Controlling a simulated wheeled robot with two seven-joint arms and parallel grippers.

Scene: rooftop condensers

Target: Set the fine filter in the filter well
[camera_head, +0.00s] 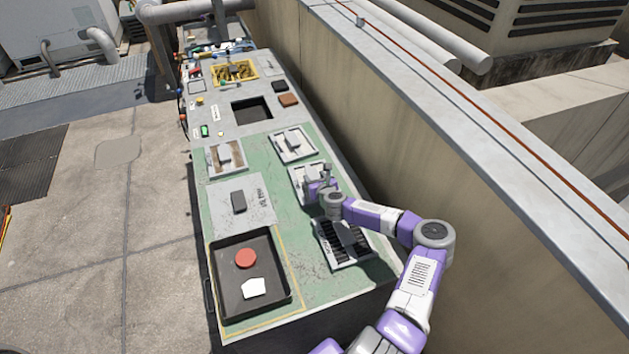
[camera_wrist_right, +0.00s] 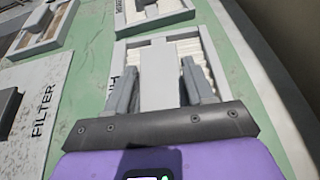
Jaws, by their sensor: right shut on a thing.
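My right gripper (camera_head: 322,187) is shut on the raised grey grip of a white pleated filter (camera_head: 299,171) on the green mat. In the right wrist view the fingers (camera_wrist_right: 162,88) stand on both sides of that grip, with white pleats (camera_wrist_right: 190,50) beside it. Its label is partly hidden, so I cannot confirm that it is the fine filter. I cannot tell whether it is lifted off the mat. A square dark recess (camera_head: 252,110), perhaps the filter well, lies farther up the bench and looks empty. My left gripper is out of view.
Another white filter (camera_head: 293,132), a brownish one (camera_head: 212,160) and a black-slatted one (camera_head: 330,245) lie around. A grey plate (camera_head: 258,214) marked FILTER has a dark handle. A black tray (camera_head: 213,270) holds a red disc and a white piece. A wall (camera_head: 400,150) runs along the right.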

